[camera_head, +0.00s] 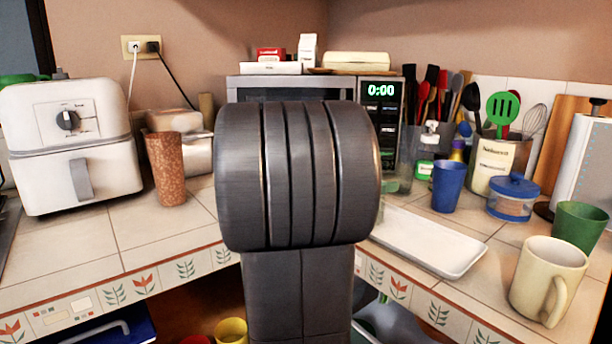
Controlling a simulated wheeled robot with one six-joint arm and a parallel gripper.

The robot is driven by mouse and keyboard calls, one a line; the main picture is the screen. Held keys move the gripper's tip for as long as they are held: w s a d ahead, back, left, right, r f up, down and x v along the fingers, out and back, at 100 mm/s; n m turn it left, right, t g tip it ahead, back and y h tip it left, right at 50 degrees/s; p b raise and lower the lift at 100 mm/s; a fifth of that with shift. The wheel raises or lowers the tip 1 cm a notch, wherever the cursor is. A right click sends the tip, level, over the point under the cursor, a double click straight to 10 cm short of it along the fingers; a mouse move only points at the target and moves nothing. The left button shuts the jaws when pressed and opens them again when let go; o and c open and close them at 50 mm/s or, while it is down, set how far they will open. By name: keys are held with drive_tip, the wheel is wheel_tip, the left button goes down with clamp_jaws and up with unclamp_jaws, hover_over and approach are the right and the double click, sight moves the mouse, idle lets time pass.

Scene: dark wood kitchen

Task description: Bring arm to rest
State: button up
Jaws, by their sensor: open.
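My arm rises in the middle of the head view as a thick dark grey column with a wide, ribbed rounded joint (298,175) on top. It stands close to the camera, in front of the counter corner. My gripper is not visible; no fingers show in this view. The arm hides the middle of the counter and much of the microwave (381,125) behind it.
The tiled counter (75,255) runs along both sides. An air fryer (75,145) and brown cup (167,168) stand left. A white tray (425,240), blue cup (447,188), green cup (578,228) and cream mug (545,280) stand right.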

wheel_tip(320, 180, up, 6)
drive_tip(key=shift+p, duration=0.6)
drive_tip(key=shift+d+r+p, duration=0.1)
drive_tip(key=shift+d+p, duration=0.2)
drive_tip(key=shift+p, duration=0.15)
drive_tip(key=shift+d+g, duration=0.3)
drive_tip(key=shift+s+d+f+m+y+p, duration=0.1)
drive_tip(key=shift+d+f+m+y+p, duration=0.2)
drive_tip(key=shift+f+y+p, duration=0.15)
drive_tip(key=shift+d, duration=0.1)
